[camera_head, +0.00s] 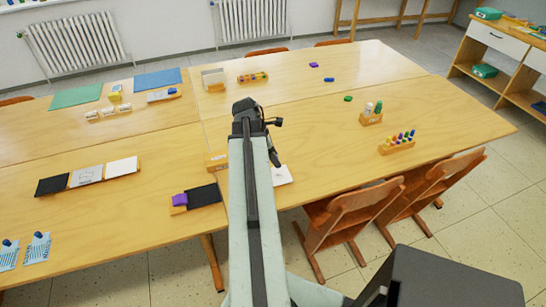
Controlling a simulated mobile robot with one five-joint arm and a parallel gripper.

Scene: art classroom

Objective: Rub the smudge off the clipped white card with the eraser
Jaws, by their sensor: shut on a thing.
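A white card (283,175) lies on the near part of the table, just right of my forearm, which hides its left side. I cannot make out the smudge or the clip from here. My gripper (275,161) points down at the far edge of this card, and I cannot tell whether it touches. It is shut, and the thing in it, which appears to be the eraser, is too small and hidden to see clearly. A small wooden block with a pale label (217,161) stands left of my arm.
Black, grey and white cards (122,167) lie farther left. Chairs (350,213) line the near right edge. The table's right middle is mostly clear.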

